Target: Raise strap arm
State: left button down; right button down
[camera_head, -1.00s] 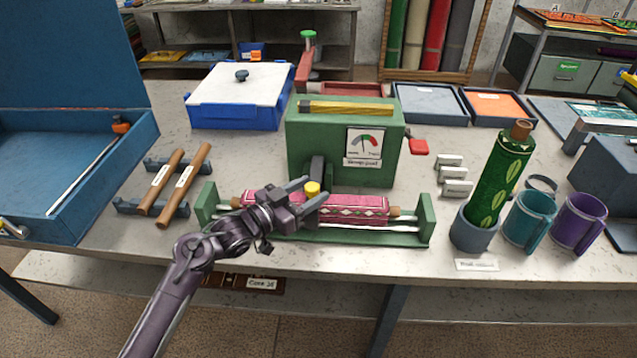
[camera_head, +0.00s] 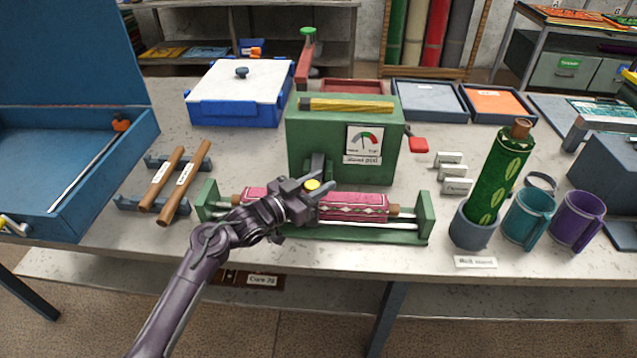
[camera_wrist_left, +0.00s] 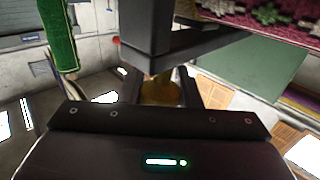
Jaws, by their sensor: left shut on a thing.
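The dark grey strap arm (camera_head: 318,165) comes out of the front of the green machine (camera_head: 330,128) and reaches down over the pink patterned roll (camera_head: 355,206). A yellow knob (camera_head: 312,184) sits at its end. My left gripper (camera_head: 317,189) is at the knob, shut on it, just above the roll. In the left wrist view the yellow knob (camera_wrist_left: 160,90) shows between the dark fingers, partly hidden. The patterned roll (camera_wrist_left: 265,12) also shows at the top of that view. My right gripper is not in view.
The roll lies in a green cradle (camera_head: 423,218) at the table's front. A green roll in a cup (camera_head: 473,226) and mugs (camera_head: 530,216) stand to the right.

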aim_at(320, 181)
pick_arm(q)
jog(key=shift+r, duration=0.15)
jog(key=shift+w+r+p, duration=0.1)
jog(key=shift+r+p, duration=0.1)
jog(key=shift+p, duration=0.25)
jog(key=w+r+n+g+y+p, duration=0.1)
jog(key=w+r+p, duration=0.1)
jog(key=p, duration=0.1)
jog(key=w+r+n+g+y+p, duration=0.1)
jog(key=w+r+p, duration=0.1)
jog(key=r+p, duration=0.1)
jog(key=shift+w+n+g+p, duration=0.25)
jog(key=shift+n+g+p, duration=0.15)
jog(key=shift+p, duration=0.4)
jog(key=shift+w+r+n+g, duration=0.3)
jog(key=shift+w+g, duration=0.1)
jog(key=shift+w, duration=0.35)
jog(key=shift+w+r, duration=0.4)
jog(key=shift+w, duration=0.45)
